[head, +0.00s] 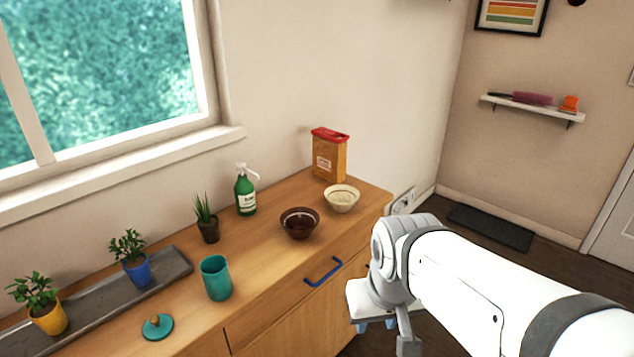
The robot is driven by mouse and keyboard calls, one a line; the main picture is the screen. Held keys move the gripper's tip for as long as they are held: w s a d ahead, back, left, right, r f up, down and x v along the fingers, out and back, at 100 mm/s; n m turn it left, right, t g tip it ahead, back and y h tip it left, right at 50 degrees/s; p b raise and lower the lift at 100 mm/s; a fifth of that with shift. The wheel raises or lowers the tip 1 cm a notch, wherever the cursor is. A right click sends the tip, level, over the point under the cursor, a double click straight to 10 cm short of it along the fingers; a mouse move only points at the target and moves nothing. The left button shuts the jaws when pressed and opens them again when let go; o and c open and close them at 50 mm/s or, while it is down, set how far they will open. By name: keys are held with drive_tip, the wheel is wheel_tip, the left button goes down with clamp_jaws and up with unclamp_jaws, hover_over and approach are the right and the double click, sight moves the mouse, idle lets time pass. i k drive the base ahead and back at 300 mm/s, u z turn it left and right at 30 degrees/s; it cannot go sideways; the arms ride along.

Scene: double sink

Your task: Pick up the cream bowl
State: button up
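The cream bowl (342,199) sits upright on the wooden counter (265,252), near its right end. A dark brown bowl (300,223) stands just to its left and a little nearer. My gripper (376,324) is low in the head view, beyond the counter's front edge and below the cream bowl, apart from it. Only small blue parts of its fingers show under my white arm, so its opening is hidden.
An orange box with a red lid (329,158) stands behind the cream bowl. A green pump bottle (246,193), a small potted plant (207,220), a teal cup (216,278) and a teal lid (157,327) are farther left. A blue drawer handle (323,272) juts from the front.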

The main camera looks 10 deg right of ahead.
sight(342, 197)
drive_tip(key=k, duration=0.55)
drive_tip(key=z, duration=0.45)
drive_tip(key=i, duration=1.4)
